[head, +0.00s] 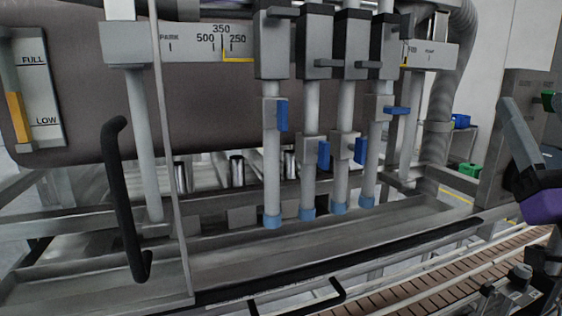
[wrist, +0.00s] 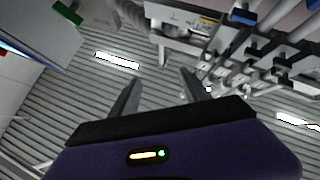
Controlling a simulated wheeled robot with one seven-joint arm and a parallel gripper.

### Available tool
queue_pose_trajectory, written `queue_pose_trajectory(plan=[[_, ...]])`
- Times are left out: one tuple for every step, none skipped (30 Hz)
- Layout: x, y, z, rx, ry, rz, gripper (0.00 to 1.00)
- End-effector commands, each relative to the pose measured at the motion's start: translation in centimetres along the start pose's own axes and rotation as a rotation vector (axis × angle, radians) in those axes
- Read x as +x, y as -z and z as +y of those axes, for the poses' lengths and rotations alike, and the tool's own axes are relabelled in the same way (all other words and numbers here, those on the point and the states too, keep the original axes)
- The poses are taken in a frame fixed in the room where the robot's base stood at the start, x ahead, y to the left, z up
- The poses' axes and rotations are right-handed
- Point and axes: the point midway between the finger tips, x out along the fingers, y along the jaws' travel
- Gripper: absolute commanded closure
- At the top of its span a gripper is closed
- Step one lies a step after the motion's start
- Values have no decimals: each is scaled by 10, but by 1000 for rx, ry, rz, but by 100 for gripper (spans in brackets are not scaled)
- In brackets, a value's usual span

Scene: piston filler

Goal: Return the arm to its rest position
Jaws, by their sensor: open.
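My gripper (head: 519,135) shows at the right edge of the head view, with a grey finger, a black band and a purple body, pointing up and to the left. In the wrist view my gripper (wrist: 160,77) has its two grey fingers spread apart, with nothing between them. Behind them is a ribbed grey surface with bright strips that looks like a ceiling. The rest of my arm is mostly out of view. The gripper appears apart from the filler's nozzles.
The piston filler has several nozzles with blue tips (head: 272,221) and blue levers (head: 323,155). A black handle (head: 122,200) hangs at left, near a FULL/LOW gauge (head: 38,90). A slatted conveyor (head: 440,285) runs along lower right. A grey cabinet (head: 495,150) stands close behind my gripper.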

Motion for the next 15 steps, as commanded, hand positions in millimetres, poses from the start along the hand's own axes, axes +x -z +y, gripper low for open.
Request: queue_pose_trajectory(plan=[[-18,-16,-3,35,-23,-23,45],[-27,-24,-4,52,-36,-33,45],[-40,-33,-6,73,-54,-47,45],[-50,-40,-8,87,-66,-57,45],[-59,-47,-9,101,-77,-68,45],[-73,-55,-13,118,-91,-84,45],[-83,-61,-15,130,-101,-95,45],[-94,-67,-17,141,-110,-108,45],[-108,-74,-21,155,-121,-126,45],[-119,-79,-24,164,-129,-139,45],[-130,-84,-27,173,-136,-154,45],[-144,-90,-31,184,-143,-173,45],[-155,-95,-34,190,-149,-187,45],[-167,-99,-38,198,-153,-204,45],[-182,-103,-42,206,-158,-224,45]])
